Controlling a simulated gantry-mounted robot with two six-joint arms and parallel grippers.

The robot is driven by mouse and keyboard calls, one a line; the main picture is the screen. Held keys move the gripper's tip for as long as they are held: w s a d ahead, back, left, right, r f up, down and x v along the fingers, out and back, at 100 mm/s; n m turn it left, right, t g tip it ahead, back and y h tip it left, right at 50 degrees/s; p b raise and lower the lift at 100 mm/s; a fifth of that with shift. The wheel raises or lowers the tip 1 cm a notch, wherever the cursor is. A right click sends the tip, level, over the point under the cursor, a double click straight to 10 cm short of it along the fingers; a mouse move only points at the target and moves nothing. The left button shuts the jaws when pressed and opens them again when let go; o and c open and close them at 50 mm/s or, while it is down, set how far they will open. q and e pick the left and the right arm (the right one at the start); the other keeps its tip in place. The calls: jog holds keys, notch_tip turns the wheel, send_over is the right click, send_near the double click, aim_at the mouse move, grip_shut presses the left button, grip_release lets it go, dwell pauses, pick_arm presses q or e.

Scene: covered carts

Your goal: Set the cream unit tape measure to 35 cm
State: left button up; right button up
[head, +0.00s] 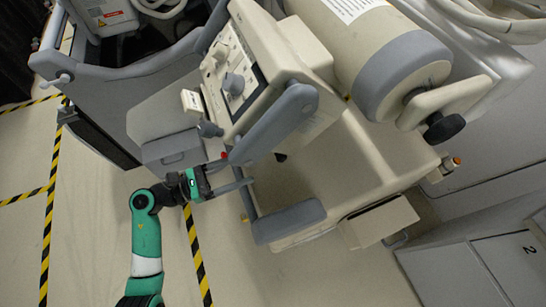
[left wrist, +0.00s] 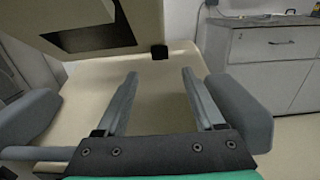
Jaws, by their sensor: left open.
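The cream unit (head: 350,160) is a large cream machine with grey bars and a tilted control panel (head: 238,82). It also fills much of the left wrist view (left wrist: 155,85). A small black block (left wrist: 159,52) hangs at the lower corner of a cream housing, beyond my fingertips. I cannot tell whether it is the tape measure, and no centimetre scale can be read. My left gripper (head: 244,172) is beside the unit, below the panel. In the left wrist view its two grey fingers (left wrist: 160,73) are wide apart with nothing between them. My right gripper is not in view.
A grey bar (head: 275,122) and a grey pad (head: 290,221) flank my left gripper; the pad also shows in the wrist view (left wrist: 240,105). A cream cylinder (head: 365,45) lies at upper right. Grey cabinets (head: 480,270) stand at lower right. Floor is clear at lower middle.

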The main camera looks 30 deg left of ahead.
aim_at(276, 157)
pick_arm(q)
jog(key=b+x, duration=0.1)
jog(key=x, duration=0.8)
jog(key=shift+w+b, duration=0.1)
jog(key=shift+b, duration=0.25)
jog(key=shift+c, duration=0.2)
grip_shut()
dwell(0.6)
